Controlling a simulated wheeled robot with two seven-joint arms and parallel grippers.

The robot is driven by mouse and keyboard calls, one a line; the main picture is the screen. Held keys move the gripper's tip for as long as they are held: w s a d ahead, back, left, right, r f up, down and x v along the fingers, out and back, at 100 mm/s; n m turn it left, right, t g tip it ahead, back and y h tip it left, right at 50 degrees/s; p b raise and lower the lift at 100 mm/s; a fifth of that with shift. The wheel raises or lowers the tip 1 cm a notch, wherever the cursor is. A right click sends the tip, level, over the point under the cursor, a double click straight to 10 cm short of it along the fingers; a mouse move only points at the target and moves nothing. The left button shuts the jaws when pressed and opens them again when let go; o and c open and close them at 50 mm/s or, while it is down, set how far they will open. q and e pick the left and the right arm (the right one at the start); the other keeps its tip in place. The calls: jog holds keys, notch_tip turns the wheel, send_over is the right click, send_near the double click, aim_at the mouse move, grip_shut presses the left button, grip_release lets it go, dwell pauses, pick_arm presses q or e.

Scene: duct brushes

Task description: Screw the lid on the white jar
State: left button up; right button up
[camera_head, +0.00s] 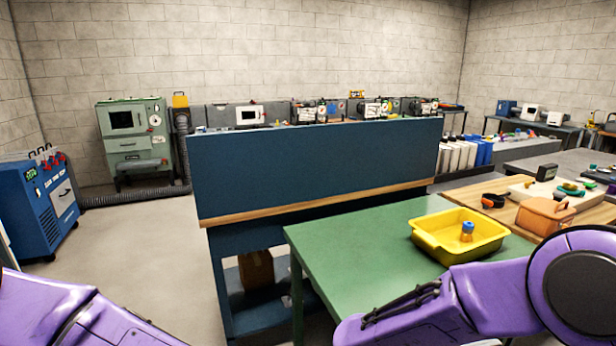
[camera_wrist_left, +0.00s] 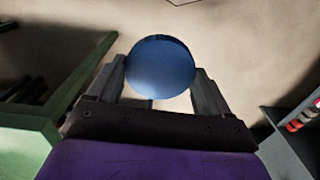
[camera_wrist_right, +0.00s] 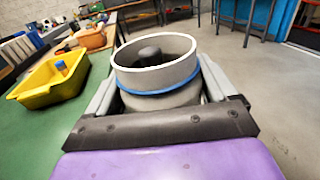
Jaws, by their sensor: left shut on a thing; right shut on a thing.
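A round blue lid (camera_wrist_left: 161,68) is between the fingers of my left gripper (camera_wrist_left: 160,76) in the left wrist view. That gripper is shut on it, its flat face towards the camera. The white jar (camera_wrist_right: 158,80), with a blue band around it, is in my right gripper (camera_wrist_right: 160,84) in the right wrist view. That gripper is shut on its sides. The jar's mouth is open, and a dark rounded thing (camera_wrist_right: 149,52) shows inside. The lid and jar are apart. Both grippers are outside the head view, where only my purple arms show.
A green table (camera_head: 350,250) holds a yellow tray (camera_head: 430,245) with a small blue-capped bottle (camera_head: 467,231). A dark blue bench with a tall panel (camera_head: 320,165) stands behind it. A wooden-topped table with an orange case (camera_head: 545,213) is at the right. Open floor lies at the left.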

pick_arm(q)
jog(key=shift+w+r+m, duration=0.1)
jog(key=shift+w+m, duration=0.2)
jog(key=shift+m, duration=0.4)
pick_arm(e)
jog(key=shift+w+a+r+n+t, duration=0.1)
jog(key=shift+w+r+n+t, duration=0.2)
jog(key=shift+w+n+t, duration=0.5)
jog(key=w+a+f+n+t+y, duration=0.3)
jog(key=w+a+n+t+y, duration=0.15)
jog(key=n+t+y, duration=0.65)
pick_arm(q)
jog(key=w+a+m, duration=0.2)
jog(key=w+a, duration=1.4)
jog(key=w, duration=0.2)
jog(key=shift+a+r+m, duration=0.3)
jog(key=shift+r, duration=0.1)
pick_arm(e)
jog(key=s+a+f+n+t+y, duration=0.2)
jog(key=f+y, duration=0.4)
jog(key=f, duration=0.3)
jog(key=s+a+n, duration=0.1)
jog(key=s, duration=0.1)
jog(key=shift+s+n+t+y, duration=0.4)
